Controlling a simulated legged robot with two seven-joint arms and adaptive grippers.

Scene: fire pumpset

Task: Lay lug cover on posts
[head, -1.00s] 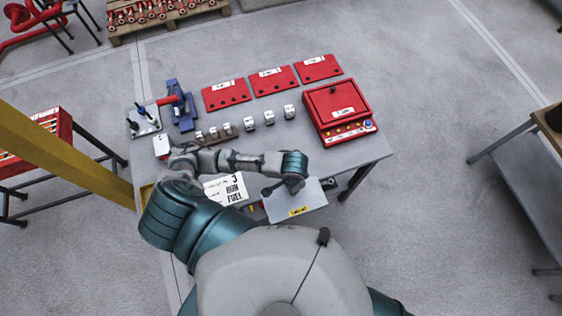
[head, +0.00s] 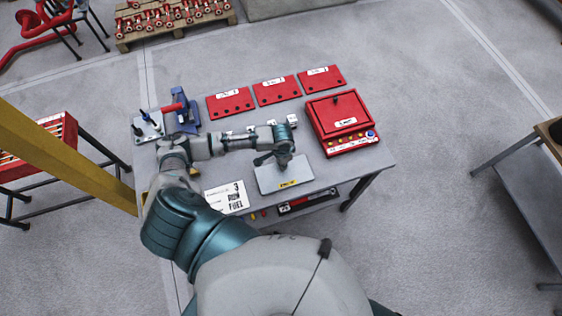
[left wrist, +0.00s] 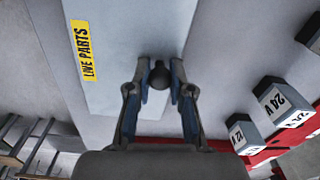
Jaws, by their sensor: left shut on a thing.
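The lug cover is a flat light-grey plate (head: 268,182) with a yellow label. In the left wrist view the label on the cover (left wrist: 110,95) reads LIVE PARTS. My left gripper (head: 280,160) is shut on the cover's dark round knob (left wrist: 159,74), with a finger on each side. The cover is over the front part of the table; its height above the top is hard to tell. Dark upright posts (head: 138,129) stand on a small grey plate at the table's left end, well away from the cover. My right gripper is not in view.
A red box (head: 338,118) stands at the table's right. Red panels (head: 277,90) lie along the back. A blue device (head: 185,120) with a red handle is beside the posts. White blocks (left wrist: 280,100) sit near my gripper. A white card (head: 226,197) lies at the front.

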